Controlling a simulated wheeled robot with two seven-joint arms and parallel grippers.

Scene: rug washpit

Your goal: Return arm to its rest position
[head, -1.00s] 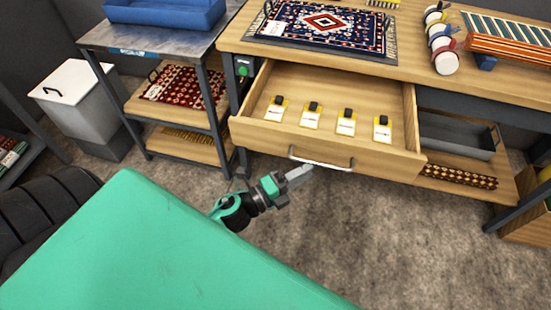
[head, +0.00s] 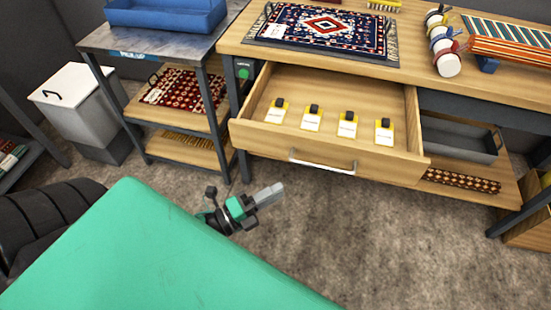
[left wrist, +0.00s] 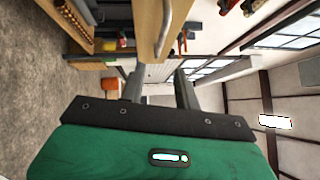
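My left gripper (head: 271,194) is in the lower middle of the head view, over the floor and clear of the drawer handle (head: 322,163). In the left wrist view its two grey fingers stand apart with nothing between them, so the gripper (left wrist: 160,76) is open and empty. My right gripper is in neither view.
The wooden drawer (head: 280,140) is pulled out from the bench (head: 420,72); several yellow-and-white tags with black tops lie in it. A metal side table (head: 160,42) with a blue tray (head: 165,18) stands left. The floor (head: 340,240) below the drawer is clear.

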